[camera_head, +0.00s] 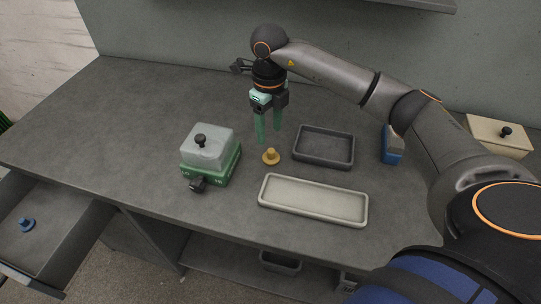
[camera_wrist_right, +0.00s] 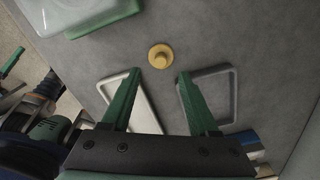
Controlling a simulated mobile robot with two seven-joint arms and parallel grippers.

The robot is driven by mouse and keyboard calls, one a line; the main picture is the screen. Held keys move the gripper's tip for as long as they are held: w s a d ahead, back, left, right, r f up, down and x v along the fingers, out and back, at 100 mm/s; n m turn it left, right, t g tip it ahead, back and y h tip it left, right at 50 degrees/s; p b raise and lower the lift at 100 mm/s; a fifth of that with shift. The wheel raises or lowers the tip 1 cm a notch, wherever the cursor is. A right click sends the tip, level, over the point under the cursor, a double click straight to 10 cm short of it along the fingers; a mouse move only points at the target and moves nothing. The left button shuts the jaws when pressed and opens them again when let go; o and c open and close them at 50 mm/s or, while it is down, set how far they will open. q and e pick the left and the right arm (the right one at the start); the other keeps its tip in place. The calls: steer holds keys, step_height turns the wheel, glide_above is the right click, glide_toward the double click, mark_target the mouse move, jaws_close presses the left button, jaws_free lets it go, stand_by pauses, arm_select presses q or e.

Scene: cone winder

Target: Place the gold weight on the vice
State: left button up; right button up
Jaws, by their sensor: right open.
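The gold weight (camera_head: 271,156), small and round with a knob on top, stands upright on the grey table. In the right wrist view the weight (camera_wrist_right: 160,56) lies just beyond the fingertips, between their lines. My right gripper (camera_head: 269,136) points down with its green fingers apart and empty, above and slightly behind the weight. Its fingers also show in the wrist view (camera_wrist_right: 158,75). A green-based device (camera_head: 212,167) with a translucent cover (camera_head: 209,147) and black knobs stands left of the weight. I cannot tell for certain whether it is the vice. My left gripper is not in view.
A dark tray (camera_head: 324,163) and a pale long tray (camera_head: 312,212) lie right of the weight. A blue holder (camera_head: 392,155) and beige box (camera_head: 498,140) stand farther right. An open drawer (camera_head: 62,264) holds a blue knobbed piece (camera_head: 27,224). The table's left is clear.

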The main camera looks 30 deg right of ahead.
mark_target(271, 151)
steer(key=f, duration=0.3)
steer(key=f+p, duration=0.1)
steer(key=f, duration=0.3)
steer(key=shift+s+d+f, duration=0.15)
steer(key=shift+d+f, duration=0.05)
steer(key=shift+c, duration=0.3)
jaws_close()
